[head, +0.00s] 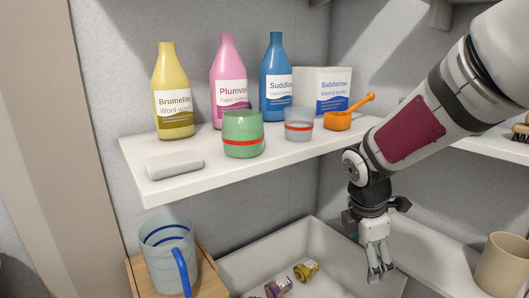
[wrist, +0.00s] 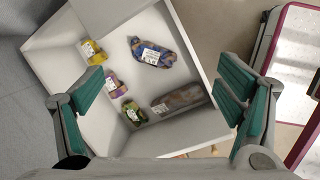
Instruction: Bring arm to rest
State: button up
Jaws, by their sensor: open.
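My gripper (head: 380,268) hangs down over the white basin (head: 240,268) in the head view, below the shelf and to its right. In the wrist view my gripper (wrist: 160,82) has its teal-padded fingers spread wide, with nothing between them. The basin's inside (wrist: 122,55) shows below the fingers. My arm reaches in from the upper right of the head view and bends downward at the wrist.
The basin holds several packets, among them a yellow one (wrist: 92,52) and a blue one (wrist: 153,51). The shelf (head: 225,165) carries bottles, a green cup (head: 242,135) and an orange scoop (head: 338,121). A clear jug (head: 165,255) stands left; a beige cup (head: 503,262) right.

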jog(key=s+a+r+m+t+y, duration=0.1)
jog(key=s+r+m+t, duration=0.1)
jog(key=s+r+m, duration=0.6)
jog(key=s+a+r+m+t+y, duration=0.15)
jog(key=s+r+m, duration=0.35)
jog(key=s+m, duration=0.6)
jog(key=s+f+g, duration=0.4)
jog(key=s+g, duration=0.1)
jog(key=s, duration=0.8)
notch_tip(320, 180, up, 28)
jog(key=t+p, duration=0.3)
jog(key=p, duration=2.3)
jog(key=shift+w+f+t, duration=0.25)
jog(key=shift+w+t, duration=0.05)
jog(key=shift+t, duration=0.05)
